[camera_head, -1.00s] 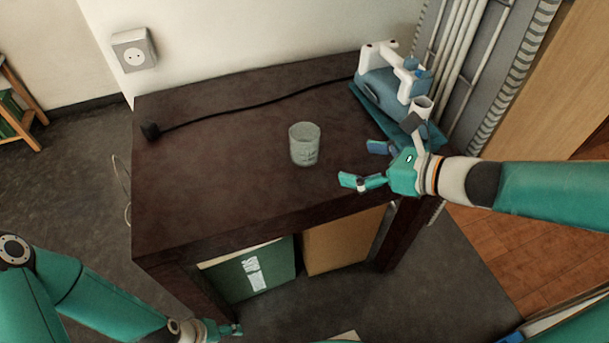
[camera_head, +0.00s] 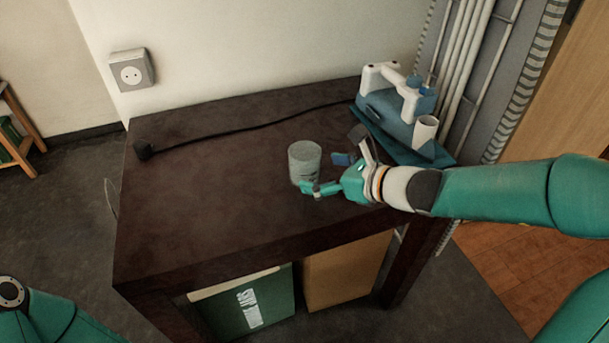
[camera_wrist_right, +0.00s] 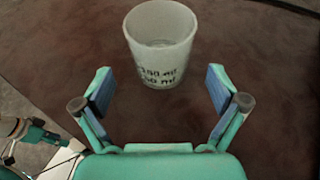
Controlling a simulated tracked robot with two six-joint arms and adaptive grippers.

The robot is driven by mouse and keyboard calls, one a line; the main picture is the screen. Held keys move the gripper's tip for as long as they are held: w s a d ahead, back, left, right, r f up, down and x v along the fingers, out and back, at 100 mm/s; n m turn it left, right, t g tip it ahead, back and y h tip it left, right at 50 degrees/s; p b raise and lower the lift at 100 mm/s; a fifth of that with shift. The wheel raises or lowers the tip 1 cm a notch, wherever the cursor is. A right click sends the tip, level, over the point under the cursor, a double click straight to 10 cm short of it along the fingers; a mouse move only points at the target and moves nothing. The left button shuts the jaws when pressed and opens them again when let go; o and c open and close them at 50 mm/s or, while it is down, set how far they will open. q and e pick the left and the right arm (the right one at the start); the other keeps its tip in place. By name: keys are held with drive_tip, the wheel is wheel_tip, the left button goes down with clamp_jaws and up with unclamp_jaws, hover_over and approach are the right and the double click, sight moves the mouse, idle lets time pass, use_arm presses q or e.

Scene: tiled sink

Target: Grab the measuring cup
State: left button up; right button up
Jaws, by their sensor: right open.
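The measuring cup (camera_head: 304,160) is a small translucent cup standing upright on the dark brown table (camera_head: 205,200). In the right wrist view the cup (camera_wrist_right: 161,45) shows dark volume markings and sits just beyond the fingertips, roughly centred between them. My right gripper (camera_head: 325,173) is open beside the cup, at its right and near side; in the wrist view its two fingers (camera_wrist_right: 160,90) are wide apart with nothing between them. In the head view one fingertip overlaps the cup's lower edge; I cannot tell whether it touches. My left gripper is out of the head view; only part of my left arm shows.
A blue and white device (camera_head: 395,100) stands on a blue base at the table's back right, close to my right arm. A black cable (camera_head: 235,127) runs along the back. The table left of the cup is clear. Boxes (camera_head: 245,305) sit below the tabletop.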

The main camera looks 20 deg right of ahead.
sight(305, 168)
drive_tip(key=b+x, duration=0.1)
drive_tip(key=x, duration=0.4)
drive_tip(key=shift+w, duration=0.1)
drive_tip(key=shift+d, duration=0.1)
drive_tip(key=c, duration=1.4)
drive_tip(key=shift+r, duration=0.2)
